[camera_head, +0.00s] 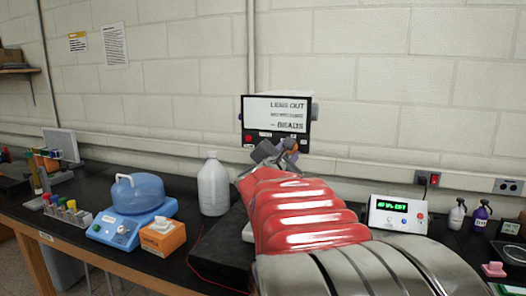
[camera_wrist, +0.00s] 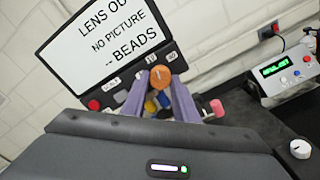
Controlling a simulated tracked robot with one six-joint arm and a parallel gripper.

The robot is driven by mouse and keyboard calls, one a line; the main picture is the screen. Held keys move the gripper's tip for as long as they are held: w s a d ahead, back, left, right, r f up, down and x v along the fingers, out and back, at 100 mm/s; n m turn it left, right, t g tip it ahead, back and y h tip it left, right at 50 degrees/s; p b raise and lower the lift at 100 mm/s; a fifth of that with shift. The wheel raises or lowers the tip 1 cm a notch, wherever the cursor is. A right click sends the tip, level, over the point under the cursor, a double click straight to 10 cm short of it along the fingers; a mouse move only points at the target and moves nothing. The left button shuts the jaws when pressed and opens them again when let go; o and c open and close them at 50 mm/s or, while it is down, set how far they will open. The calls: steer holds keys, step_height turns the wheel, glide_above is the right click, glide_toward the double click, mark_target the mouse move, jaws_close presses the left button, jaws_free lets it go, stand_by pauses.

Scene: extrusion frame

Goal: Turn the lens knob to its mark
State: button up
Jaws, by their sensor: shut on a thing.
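A grey instrument (camera_head: 304,138) with a screen stands at the back of the bench. Its screen (camera_wrist: 103,38) reads "LENS OUT", "NO PICTURE" and "BEADS". An orange round knob (camera_wrist: 161,74) with a pale pointer line is on the panel below the screen. My gripper (camera_wrist: 160,84) reaches the panel, with its two fingers on either side of this knob and shut on it. In the head view my gripper (camera_head: 276,153) is in front of the panel and hides much of it. I cannot make out the knob's mark.
A red button (camera_wrist: 94,104) is left of the knob; blue and yellow parts show between my fingers. A pink-ended part (camera_wrist: 217,107) is at right. A white bottle (camera_head: 213,185) stands left of my arm; a green-display box (camera_head: 398,214) stands right.

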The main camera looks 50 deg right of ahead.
steer(key=shift+r, duration=0.1)
steer(key=shift+n, duration=1.3)
steer(key=shift+w+r, duration=0.1)
steer(key=o, duration=0.8)
steer(key=shift+o, duration=1.2)
steer(key=v, duration=1.4)
